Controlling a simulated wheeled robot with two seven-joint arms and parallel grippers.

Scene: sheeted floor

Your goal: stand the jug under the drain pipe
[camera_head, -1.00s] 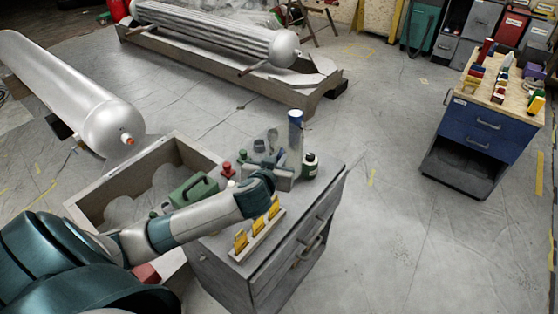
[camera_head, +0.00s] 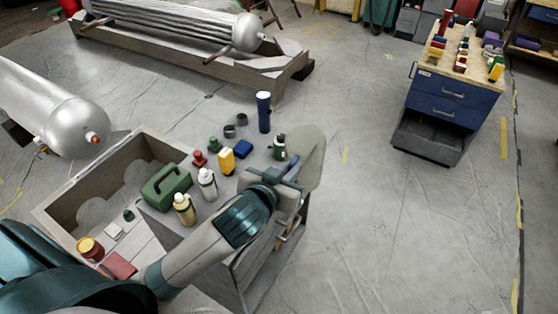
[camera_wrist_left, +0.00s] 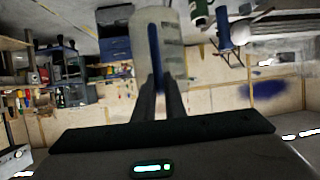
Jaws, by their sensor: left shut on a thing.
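My left gripper (camera_head: 290,182) is shut on the jug (camera_head: 310,152), a pale translucent vessel held near the cart's right edge. It looks tilted in the head view. In the left wrist view the jug (camera_wrist_left: 172,45) shows dark side marks and a blue strip, between the fingers (camera_wrist_left: 160,100). A silver tank (camera_head: 45,105) lies at the left with a short orange-tipped stub (camera_head: 93,138) on its rounded end. I cannot tell whether this stub is the drain pipe. My right gripper is out of view.
A grey cart (camera_head: 240,272) carries bottles, a green toolbox (camera_head: 166,186) and a blue cylinder (camera_head: 263,112). An open crate (camera_head: 75,192) stands between cart and tank. A tube bundle (camera_head: 175,25) lies behind. A blue cabinet (camera_head: 450,108) stands right; floor between is clear.

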